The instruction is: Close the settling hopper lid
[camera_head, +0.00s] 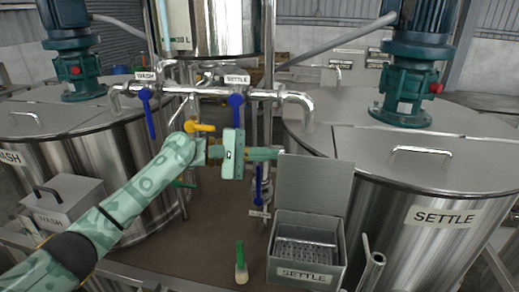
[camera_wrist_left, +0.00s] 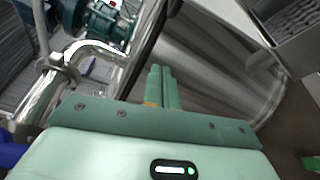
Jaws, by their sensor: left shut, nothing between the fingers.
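The settling hopper (camera_head: 306,274) is a grey metal box labelled SETTLE, standing between the tanks with a perforated grate inside. Its lid (camera_head: 315,190) is a flat grey plate standing raised at the back edge, so the hopper is open. Part of the hopper also shows at the upper right of the left wrist view (camera_wrist_left: 298,52). My left gripper (camera_head: 279,153) is shut and empty, its fingertips by the lid's upper left corner; I cannot tell whether they touch. Its shut fingers show in the left wrist view (camera_wrist_left: 161,80). My right gripper is not in view.
The SETTLE tank (camera_head: 400,240) stands close on the right, the WASH tank (camera_head: 95,155) on the left. Pipes with blue-handled valves (camera_head: 236,100) run behind my left gripper. A closed WASH hopper (camera_head: 65,208) is at left. A green-handled brush (camera_head: 241,262) stands left of the settling hopper.

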